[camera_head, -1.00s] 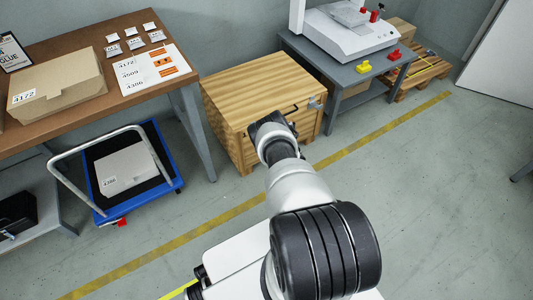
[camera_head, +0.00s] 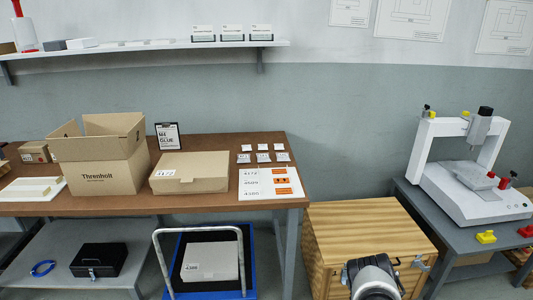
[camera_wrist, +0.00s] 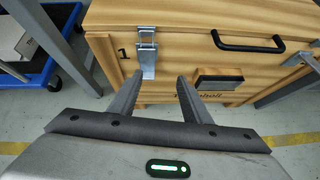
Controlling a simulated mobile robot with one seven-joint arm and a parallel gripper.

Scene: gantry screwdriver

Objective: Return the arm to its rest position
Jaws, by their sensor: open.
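My gripper (camera_wrist: 160,95) shows in the wrist view with its two fingers apart and nothing between them. It faces the front of a wooden crate (camera_wrist: 190,20), with a metal latch (camera_wrist: 147,52) just beyond the fingertips and a black handle (camera_wrist: 248,42) to the right. Whether the fingers touch the crate is not clear. In the head view my arm shows only at the bottom, in front of the crate (camera_head: 365,225); the fingers are hidden there.
A brown workbench (camera_head: 225,150) with boxes stands left of the crate. A blue cart (camera_head: 168,262) is under it. A grey table (camera_head: 415,200) with a white gantry machine (camera_head: 455,195) stands right. A wall shelf (camera_head: 150,47) runs above. Open floor with a yellow line (camera_wrist: 290,140) lies before the crate.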

